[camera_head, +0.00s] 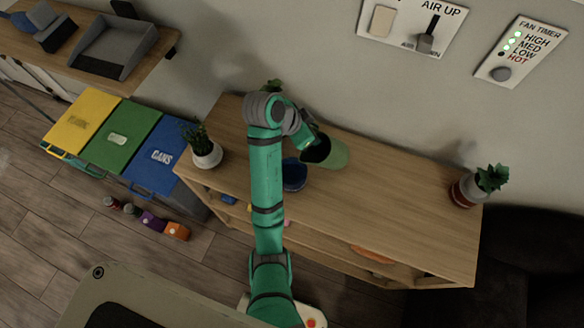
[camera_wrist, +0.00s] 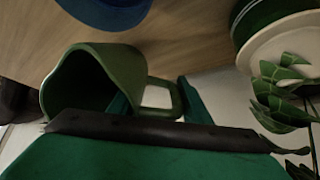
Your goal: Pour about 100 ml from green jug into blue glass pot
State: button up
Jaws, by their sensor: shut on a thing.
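The green jug (camera_head: 339,154) is beside the wrist end of my arm above the wooden shelf top, its dark mouth turned toward the left. In the wrist view the jug (camera_wrist: 128,62) looks tilted, with its mouth at the left and its handle at the right. My gripper (camera_wrist: 160,103) is shut on the jug at its handle side; the exact finger contact is partly hidden. The blue glass pot (camera_head: 294,175) stands on the shelf, left of and below the jug's mouth, partly behind my arm. It also shows at the top of the wrist view (camera_wrist: 108,12). No liquid stream is visible.
A potted plant (camera_head: 205,153) stands at the shelf's left end and another (camera_head: 470,189) at its right end. The wooden shelf top (camera_head: 405,204) is clear right of the jug. The wall with a fan timer panel (camera_head: 520,52) is behind. Coloured bins (camera_head: 120,137) are left.

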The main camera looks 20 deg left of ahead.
jog(key=shift+w+d+g+y, duration=0.2)
jog(key=shift+g+y, duration=0.1)
jog(key=shift+y, duration=0.1)
jog(key=shift+w+d+f+g+y, duration=0.1)
jog(key=shift+w+d+g+y, duration=0.1)
jog(key=shift+g+y, duration=0.3)
jog(key=shift+w+d+f+g+y, duration=0.1)
jog(key=shift+w+g+y, duration=0.05)
jog(key=shift+g+y, duration=0.3)
jog(key=shift+w+d+f+g+y, duration=0.15)
jog(key=shift+f+g+y, duration=0.1)
jog(key=shift+g+y, duration=0.35)
jog(key=shift+w+d+f+g+y, duration=0.15)
jog(key=shift+f+g+y, duration=0.05)
jog(key=shift+g+y, duration=0.3)
dwell(2.7)
